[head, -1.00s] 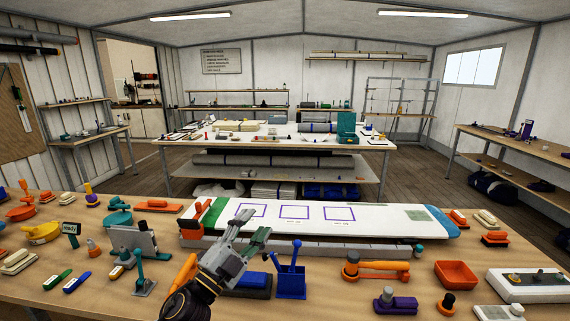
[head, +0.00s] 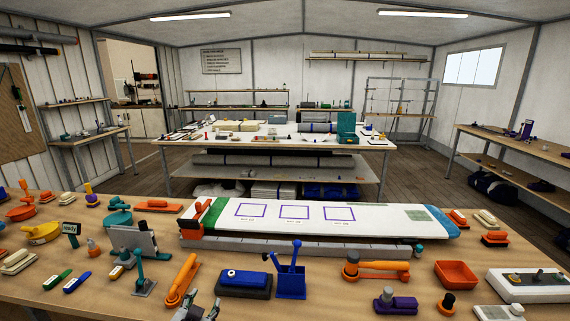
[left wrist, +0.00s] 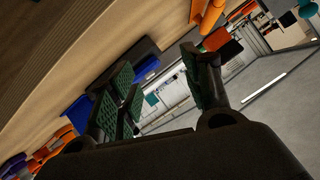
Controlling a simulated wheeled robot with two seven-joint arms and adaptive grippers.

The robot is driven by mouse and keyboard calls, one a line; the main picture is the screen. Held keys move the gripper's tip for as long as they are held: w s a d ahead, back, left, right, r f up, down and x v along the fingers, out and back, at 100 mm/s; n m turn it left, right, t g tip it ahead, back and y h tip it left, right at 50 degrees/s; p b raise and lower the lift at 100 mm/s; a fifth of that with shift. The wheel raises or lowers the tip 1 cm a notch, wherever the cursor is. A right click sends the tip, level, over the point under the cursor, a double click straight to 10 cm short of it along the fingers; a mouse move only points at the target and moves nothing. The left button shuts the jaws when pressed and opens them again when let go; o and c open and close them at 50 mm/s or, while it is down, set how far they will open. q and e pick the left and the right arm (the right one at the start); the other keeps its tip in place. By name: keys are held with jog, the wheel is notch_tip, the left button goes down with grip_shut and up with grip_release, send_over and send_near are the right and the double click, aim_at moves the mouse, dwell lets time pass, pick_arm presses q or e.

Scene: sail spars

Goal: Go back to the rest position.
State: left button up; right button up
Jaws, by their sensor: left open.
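My left gripper (head: 206,312) shows only its fingertips at the bottom edge of the head view, below the bench's front part. In the left wrist view its green-padded fingers (left wrist: 160,88) stand apart with nothing between them. My right gripper is in neither view. The wooden bench (head: 120,290) lies in front of me. On it is a long white board (head: 385,218) with several purple outlined squares, which look empty.
Near the left gripper are an orange-handled tool (head: 182,278), a blue block on a dark base (head: 245,284) and a blue holder (head: 291,284). An orange tray (head: 456,274) stands at the right. Small tools crowd the bench's left side.

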pick_arm(q)
jog(key=s+f+n+g+h, duration=0.1)
jog(key=s+f+g, duration=0.45)
jog(key=s, duration=0.45)
jog(key=s+f+n+g, duration=0.1)
jog(key=s+f+g, duration=0.3)
jog(key=s+f, duration=0.4)
jog(key=s+a+f, duration=0.1)
jog(key=s+f, duration=0.2)
jog(key=f, duration=2.9)
jog(key=s+a+f+g, duration=0.1)
jog(key=s+a+f, duration=0.1)
jog(key=s+f, duration=0.8)
jog(key=s+a+f+g, duration=0.1)
jog(key=s+a+f, duration=0.2)
jog(key=s+f, duration=0.6)
jog(key=s, duration=0.3)
jog(key=shift+f+m, duration=0.3)
jog(key=shift+f, duration=0.05)
jog(key=shift+s+a, duration=0.2)
jog(key=shift+s, duration=0.05)
